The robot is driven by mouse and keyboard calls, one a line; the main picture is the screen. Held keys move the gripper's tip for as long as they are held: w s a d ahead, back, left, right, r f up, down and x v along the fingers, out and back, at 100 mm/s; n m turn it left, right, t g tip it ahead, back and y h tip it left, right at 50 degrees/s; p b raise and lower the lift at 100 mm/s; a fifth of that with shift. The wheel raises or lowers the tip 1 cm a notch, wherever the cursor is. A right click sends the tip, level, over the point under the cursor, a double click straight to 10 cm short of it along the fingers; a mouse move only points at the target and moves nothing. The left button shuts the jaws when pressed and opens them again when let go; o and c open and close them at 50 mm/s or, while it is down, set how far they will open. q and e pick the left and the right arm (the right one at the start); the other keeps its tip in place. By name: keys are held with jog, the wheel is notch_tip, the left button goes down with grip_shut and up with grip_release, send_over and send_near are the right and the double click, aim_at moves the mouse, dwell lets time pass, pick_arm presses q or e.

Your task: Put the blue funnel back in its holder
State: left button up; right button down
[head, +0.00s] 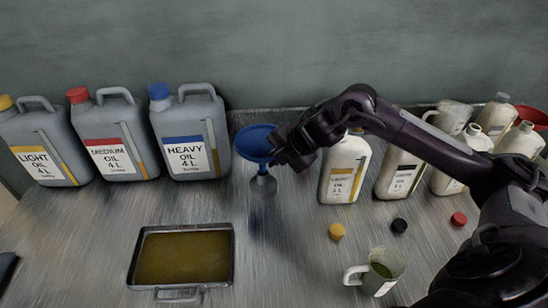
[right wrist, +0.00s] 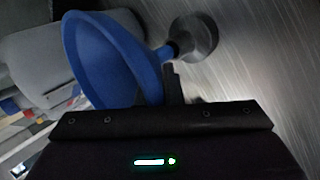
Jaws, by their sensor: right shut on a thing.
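The funnel fills the upper left of the right wrist view (right wrist: 112,58). A small grey holder (head: 263,187) with a narrow neck stands on the table directly below the funnel; it also shows in the right wrist view (right wrist: 197,38). The spout points at the holder's neck. I cannot tell whether its tip is inside or just above. My left gripper is not in view.
Several grey oil cans (head: 190,135) stand at the back left, with white bottles (head: 345,168) close to my right gripper. A tray of oil (head: 233,262), a measuring jug (head: 385,270) and loose caps (head: 337,231) lie in front. The table between tray and jug is clear.

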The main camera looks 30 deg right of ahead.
jog(key=shift+f, duration=0.35)
jog(key=shift+f+b, duration=0.5)
jog(key=shift+f, duration=0.25)
dwell(0.4)
jog(key=shift+f+b, duration=0.6)
jog(key=shift+f, duration=0.05)
jog(key=c, duration=1.5)
grip_release()
